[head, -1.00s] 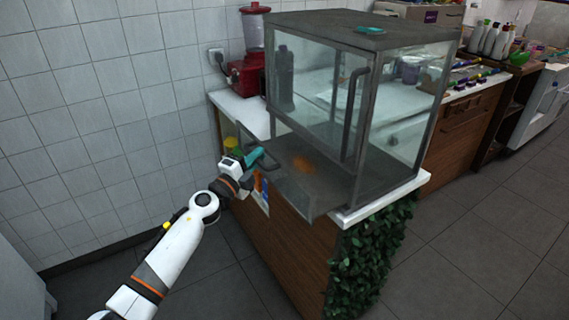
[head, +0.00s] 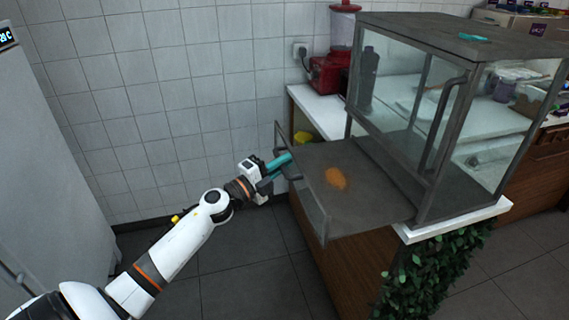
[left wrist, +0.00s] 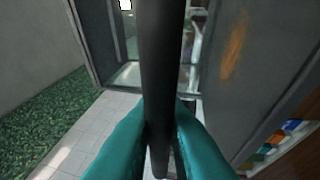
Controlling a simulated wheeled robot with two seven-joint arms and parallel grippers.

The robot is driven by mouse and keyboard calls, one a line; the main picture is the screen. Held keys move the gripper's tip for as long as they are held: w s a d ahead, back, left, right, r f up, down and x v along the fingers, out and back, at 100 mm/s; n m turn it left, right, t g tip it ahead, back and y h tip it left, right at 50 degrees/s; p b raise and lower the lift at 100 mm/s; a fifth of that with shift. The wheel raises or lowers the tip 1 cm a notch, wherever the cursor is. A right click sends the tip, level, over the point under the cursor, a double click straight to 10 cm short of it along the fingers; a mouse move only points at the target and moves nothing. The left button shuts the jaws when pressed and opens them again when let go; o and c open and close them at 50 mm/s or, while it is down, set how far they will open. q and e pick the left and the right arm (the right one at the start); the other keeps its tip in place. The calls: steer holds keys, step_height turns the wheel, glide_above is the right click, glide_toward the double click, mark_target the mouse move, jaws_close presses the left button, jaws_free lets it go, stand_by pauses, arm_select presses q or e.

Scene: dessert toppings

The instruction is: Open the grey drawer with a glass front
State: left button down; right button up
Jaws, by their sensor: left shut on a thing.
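The grey drawer (head: 370,210) juts far out to the left from the base of the glass case, with its glass front (head: 311,205) at the outer end. Its dark handle (head: 292,174) is on that front. My left gripper (head: 283,164), with teal fingers, is shut on the handle. In the left wrist view the handle (left wrist: 160,60) runs as a dark upright bar between the teal fingers (left wrist: 160,135). The case's upper door with a long handle (head: 440,125) is closed. My right gripper is in neither current view.
An orange patch or item (head: 336,178) is on the drawer's floor. A red blender (head: 328,72) stands on the white counter behind. Leafy greenery (head: 440,270) covers the counter's near end. Tiled floor (head: 245,265) is clear on the left.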

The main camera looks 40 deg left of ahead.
arm_select(q)
steer(key=c, duration=1.7)
jaws_free()
steer(key=shift+s+a+f, duration=0.15)
steer(key=shift+s, duration=0.15)
steer(key=b+v, duration=0.2)
steer(key=v, duration=0.9)
steer(key=shift+s, duration=0.2)
